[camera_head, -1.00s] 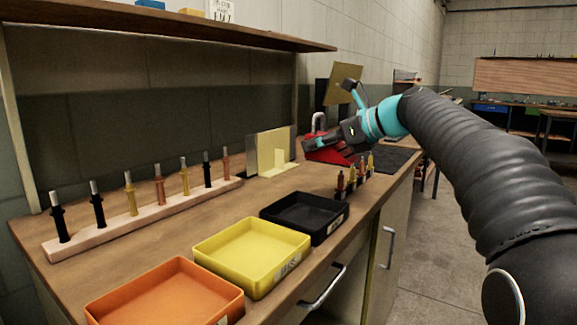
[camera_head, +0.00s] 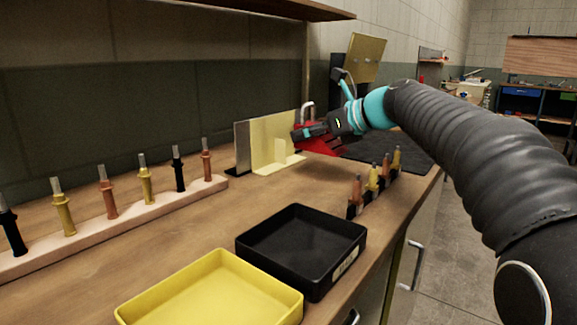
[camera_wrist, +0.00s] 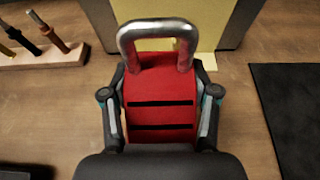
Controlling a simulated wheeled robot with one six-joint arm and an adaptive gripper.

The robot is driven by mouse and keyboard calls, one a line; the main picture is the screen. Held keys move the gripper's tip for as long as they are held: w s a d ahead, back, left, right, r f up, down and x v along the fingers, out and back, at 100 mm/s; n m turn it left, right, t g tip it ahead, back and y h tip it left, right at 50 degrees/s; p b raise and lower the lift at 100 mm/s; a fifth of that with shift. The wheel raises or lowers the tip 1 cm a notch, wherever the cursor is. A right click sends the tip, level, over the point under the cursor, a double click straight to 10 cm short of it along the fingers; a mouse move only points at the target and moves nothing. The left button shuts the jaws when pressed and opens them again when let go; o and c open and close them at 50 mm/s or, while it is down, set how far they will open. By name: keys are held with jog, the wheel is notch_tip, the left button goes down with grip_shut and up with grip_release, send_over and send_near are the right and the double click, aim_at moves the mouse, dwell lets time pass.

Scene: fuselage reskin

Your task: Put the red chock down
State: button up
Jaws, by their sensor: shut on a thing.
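The red chock (camera_wrist: 160,110) with a silver loop handle (camera_wrist: 157,28) sits between the two fingers of my gripper (camera_wrist: 161,95) in the wrist view. The fingers are shut on its two sides. In the head view the chock (camera_head: 318,142) shows low over the workbench (camera_head: 190,225), partly covered by my gripper (camera_head: 318,131). It is beside a pale yellow angled panel (camera_head: 272,145) and the black mat (camera_head: 385,150). I cannot tell whether its underside touches the bench.
A black tray (camera_head: 300,290) and a yellow tray (camera_head: 215,290) stand at the front. A wooden rail (camera_head: 120,230) holds several pin-like fasteners at left. A small black rack (camera_head: 375,193) of fasteners stands near the front edge. Bare wood lies between the rail and trays.

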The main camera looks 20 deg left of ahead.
send_over(287, 176)
notch_tip(287, 176, down, 3)
jog(key=shift+b, duration=0.3)
jog(key=shift+f+b, duration=0.55)
jog(key=shift+f, duration=1.4)
jog(key=shift+f, duration=0.1)
jog(key=o, duration=1.4)
jog(key=shift+o, duration=0.2)
